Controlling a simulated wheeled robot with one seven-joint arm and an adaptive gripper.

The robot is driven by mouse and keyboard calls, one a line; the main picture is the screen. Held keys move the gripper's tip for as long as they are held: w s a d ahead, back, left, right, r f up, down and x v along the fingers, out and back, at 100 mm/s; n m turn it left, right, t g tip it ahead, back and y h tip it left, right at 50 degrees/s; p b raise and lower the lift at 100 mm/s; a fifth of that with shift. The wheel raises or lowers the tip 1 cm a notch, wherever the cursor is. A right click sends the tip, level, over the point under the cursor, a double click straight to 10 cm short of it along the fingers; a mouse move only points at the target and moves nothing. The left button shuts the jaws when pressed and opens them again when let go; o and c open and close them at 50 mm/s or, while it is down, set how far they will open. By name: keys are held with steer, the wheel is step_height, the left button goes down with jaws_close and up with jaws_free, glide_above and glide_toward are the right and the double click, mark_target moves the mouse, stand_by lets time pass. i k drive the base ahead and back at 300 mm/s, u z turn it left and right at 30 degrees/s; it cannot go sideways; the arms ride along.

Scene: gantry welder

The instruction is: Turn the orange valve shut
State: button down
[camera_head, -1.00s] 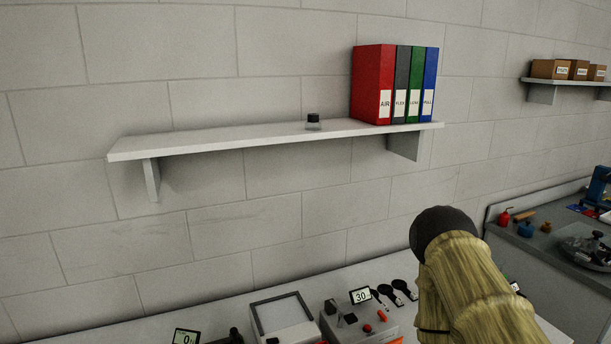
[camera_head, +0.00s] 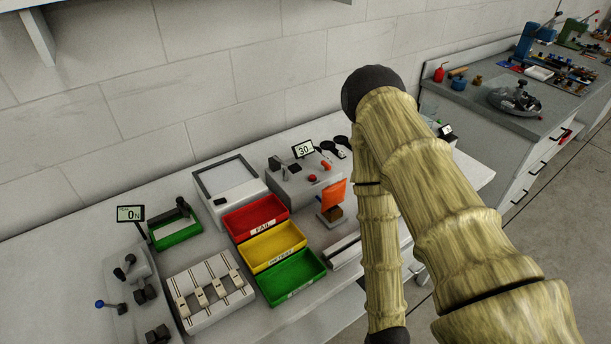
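No orange valve can be made out in the head view. Small orange-red parts show on the grey box (camera_head: 296,191) by the display reading 30, but I cannot tell what they are. An orange flag-like piece (camera_head: 333,194) stands on a small brown block on the bench. My arm, with a wood-like pattern, rises at the right and bends down over the front of the bench. My gripper is not in view.
The white bench (camera_head: 70,239) holds a red tray (camera_head: 254,217), a yellow tray (camera_head: 272,246), a green tray (camera_head: 291,277) and a fixture with several slots (camera_head: 209,292). A grey workbench (camera_head: 487,122) with tools stands at the right. Floor (camera_head: 567,215) shows at the lower right.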

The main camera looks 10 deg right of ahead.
mark_target(327, 166)
steer(key=u, duration=0.55)
steer(key=k, duration=1.3)
steer(key=z, duration=0.05)
steer(key=i, duration=0.45)
steer(key=z, duration=0.85)
steer(key=i, duration=1)
steer(key=u, duration=0.1)
